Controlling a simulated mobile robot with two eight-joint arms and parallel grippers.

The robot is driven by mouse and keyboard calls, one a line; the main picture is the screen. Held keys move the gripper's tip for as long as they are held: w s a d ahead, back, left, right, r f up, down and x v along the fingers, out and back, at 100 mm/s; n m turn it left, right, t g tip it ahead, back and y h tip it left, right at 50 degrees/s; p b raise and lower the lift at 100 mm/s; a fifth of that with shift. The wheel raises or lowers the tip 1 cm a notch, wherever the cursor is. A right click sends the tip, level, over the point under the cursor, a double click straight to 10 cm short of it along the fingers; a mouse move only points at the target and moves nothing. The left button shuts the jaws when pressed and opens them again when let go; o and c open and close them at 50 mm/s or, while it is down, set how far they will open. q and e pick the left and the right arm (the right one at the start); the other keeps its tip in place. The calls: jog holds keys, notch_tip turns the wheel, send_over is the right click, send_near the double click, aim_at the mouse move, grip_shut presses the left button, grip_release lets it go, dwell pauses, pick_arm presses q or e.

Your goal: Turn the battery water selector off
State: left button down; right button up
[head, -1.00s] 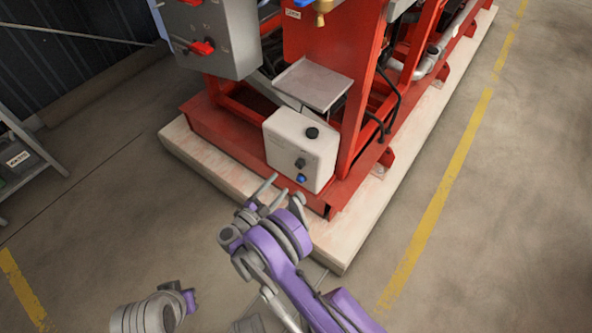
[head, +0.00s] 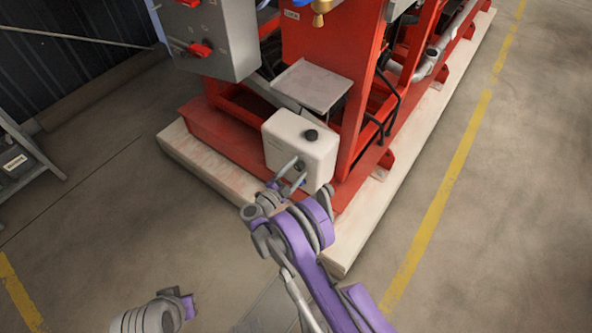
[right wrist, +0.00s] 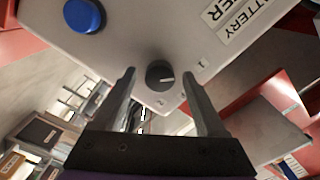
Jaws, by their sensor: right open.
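The battery water box (head: 320,152) is white and stands on the red skid's lower frame. Its selector (right wrist: 160,75) is a round dark knob with a white pointer line, seen in the right wrist view. In the head view the selector (head: 300,167) shows just beside my fingers. My right gripper (right wrist: 160,73) is open, with one fingertip on each side of the knob in that wrist view. I cannot tell whether they touch it. In the head view my right gripper (head: 293,171) is at the box's front face.
A blue button (right wrist: 84,15) is on the same face of the box. A grey plate (head: 312,87) is behind the box. Open floor lies right.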

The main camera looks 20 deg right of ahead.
grip_shut()
